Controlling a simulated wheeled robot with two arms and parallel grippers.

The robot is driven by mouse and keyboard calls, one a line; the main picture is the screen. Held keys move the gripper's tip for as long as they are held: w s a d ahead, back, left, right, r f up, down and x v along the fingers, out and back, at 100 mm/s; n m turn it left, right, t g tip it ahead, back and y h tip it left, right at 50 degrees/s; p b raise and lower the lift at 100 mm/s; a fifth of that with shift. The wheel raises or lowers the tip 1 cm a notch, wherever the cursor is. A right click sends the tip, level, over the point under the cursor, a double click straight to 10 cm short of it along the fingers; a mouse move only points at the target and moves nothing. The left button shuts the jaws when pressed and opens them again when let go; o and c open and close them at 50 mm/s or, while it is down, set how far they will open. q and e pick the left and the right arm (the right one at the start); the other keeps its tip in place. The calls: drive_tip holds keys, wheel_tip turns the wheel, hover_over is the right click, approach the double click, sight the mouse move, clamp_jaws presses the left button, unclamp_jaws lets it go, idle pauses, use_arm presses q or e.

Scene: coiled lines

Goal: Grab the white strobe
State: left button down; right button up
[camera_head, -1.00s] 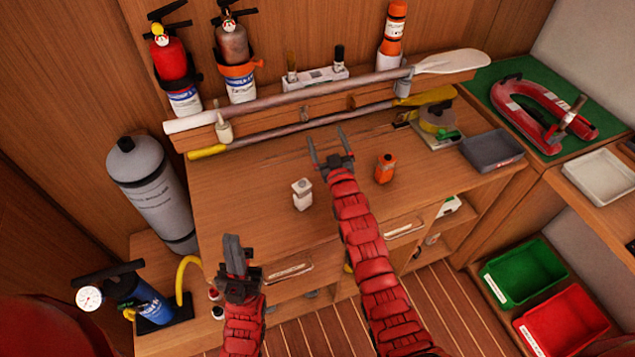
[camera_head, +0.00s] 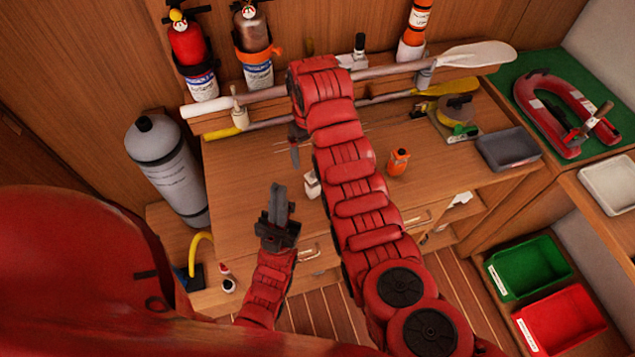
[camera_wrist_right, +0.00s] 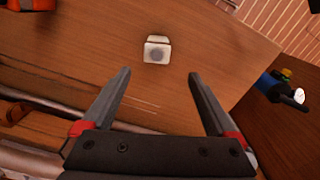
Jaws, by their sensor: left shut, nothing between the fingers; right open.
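The white strobe (camera_head: 311,185) stands on the wooden workbench (camera_head: 245,165), partly hidden behind my right arm in the head view. In the right wrist view the strobe (camera_wrist_right: 157,50) is in full sight, ahead of and roughly centred between the open fingertips. My right gripper (camera_wrist_right: 158,77) is empty and apart from the strobe. In the head view the right gripper (camera_head: 295,152) is mostly covered by its own arm, just behind and left of the strobe. My left gripper (camera_head: 278,200) is shut and empty, near the bench's front edge.
Paddles (camera_head: 260,98) lie along the back of the bench. A grey tray (camera_head: 508,148) sits at the right end. The bench's left part is clear.

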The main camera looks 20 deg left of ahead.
sight(312, 172)
wheel_tip(312, 172, down, 10)
drive_tip(key=b, duration=0.7)
drive_tip(key=shift+w+r, duration=0.1)
drive_tip(key=shift+r, duration=0.15)
drive_tip(key=shift+f, duration=0.55)
drive_tip(key=f+p, duration=0.3)
drive_tip(key=shift+d+f, duration=0.25)
drive_tip(key=shift+d, duration=0.1)
drive_tip(key=shift+f, duration=0.95)
clamp_jaws()
